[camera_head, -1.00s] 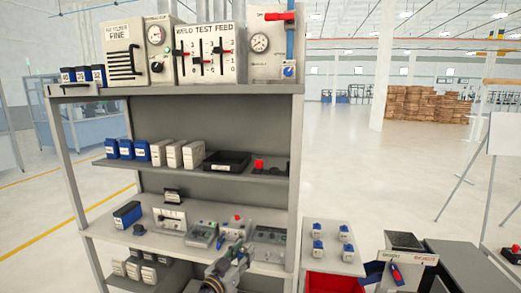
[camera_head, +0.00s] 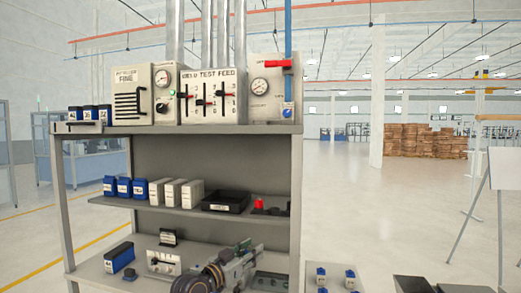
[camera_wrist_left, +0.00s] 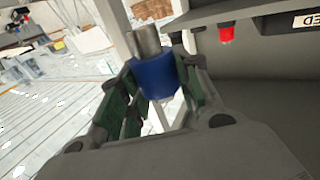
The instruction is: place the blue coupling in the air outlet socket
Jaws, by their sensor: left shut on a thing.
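The blue coupling (camera_wrist_left: 154,77), with a grey metal tip pointing up the picture, is between the fingers of my left gripper (camera_wrist_left: 152,88) in the left wrist view. In the head view my left gripper (camera_head: 246,250) is shut, in front of the lower shelf; the coupling cannot be made out there. The air panel (camera_head: 272,90) on the rack's top, at its right end, has a gauge, a red lever and a blue pipe. A small blue fitting (camera_head: 288,112) at its lower right looks like the outlet socket. The gripper is well below it, apart. My right gripper is not in view.
The grey rack (camera_head: 215,130) carries panels on top and boxes on the middle shelf. A black bin (camera_head: 226,202) and a red button (camera_head: 259,204) are above the gripper; the button also shows in the wrist view (camera_wrist_left: 227,33). Several blue-topped parts (camera_head: 320,273) stand lower right.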

